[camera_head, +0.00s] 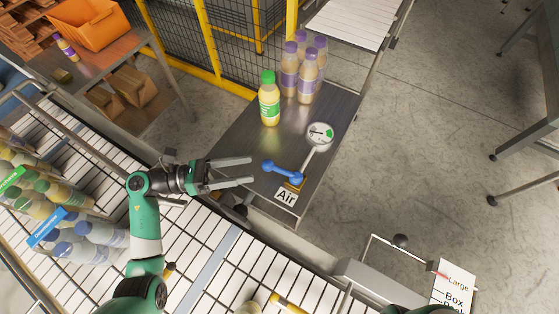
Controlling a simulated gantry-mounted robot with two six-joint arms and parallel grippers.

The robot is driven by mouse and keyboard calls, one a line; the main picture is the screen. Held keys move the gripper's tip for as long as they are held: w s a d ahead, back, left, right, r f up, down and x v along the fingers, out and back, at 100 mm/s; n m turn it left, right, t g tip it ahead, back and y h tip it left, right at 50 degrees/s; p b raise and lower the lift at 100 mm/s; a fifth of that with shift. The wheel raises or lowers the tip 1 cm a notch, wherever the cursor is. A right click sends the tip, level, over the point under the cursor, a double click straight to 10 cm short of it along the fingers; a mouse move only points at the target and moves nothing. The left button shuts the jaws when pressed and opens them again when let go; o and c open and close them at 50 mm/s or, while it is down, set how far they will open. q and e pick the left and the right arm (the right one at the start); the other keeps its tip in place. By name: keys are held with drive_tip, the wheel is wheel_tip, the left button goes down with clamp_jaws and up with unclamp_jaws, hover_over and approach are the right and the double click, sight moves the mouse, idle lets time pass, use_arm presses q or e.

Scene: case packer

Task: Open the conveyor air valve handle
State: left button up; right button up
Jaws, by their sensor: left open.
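The air valve has a blue handle (281,173) lying low on the metal side table, above a white label reading "Air" (286,197). A round white gauge (320,134) on a stem stands just behind the valve. My left gripper (252,172) is open and empty, with its two fingers pointing right toward the blue handle. The fingertips are a little left of the handle and appear apart from it. My right gripper is not in view; only a bit of green shows at the bottom edge.
A green-capped bottle (269,98) and several purple-capped bottles (306,76) stand on the metal table (232,138) behind the valve. A roller conveyor (190,240) runs below my left arm, with bottles at left. Yellow fence posts (208,40) stand behind.

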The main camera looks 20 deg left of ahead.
sight(274, 165)
use_arm(q)
drive_tip(key=p+x, duration=0.1)
drive_tip(key=x, duration=0.8)
drive_tip(key=shift+w+d+p, duration=0.15)
drive_tip(key=shift+d+p, duration=0.15)
drive_tip(key=shift+d, duration=0.05)
clamp_jaws()
idle(0.8)
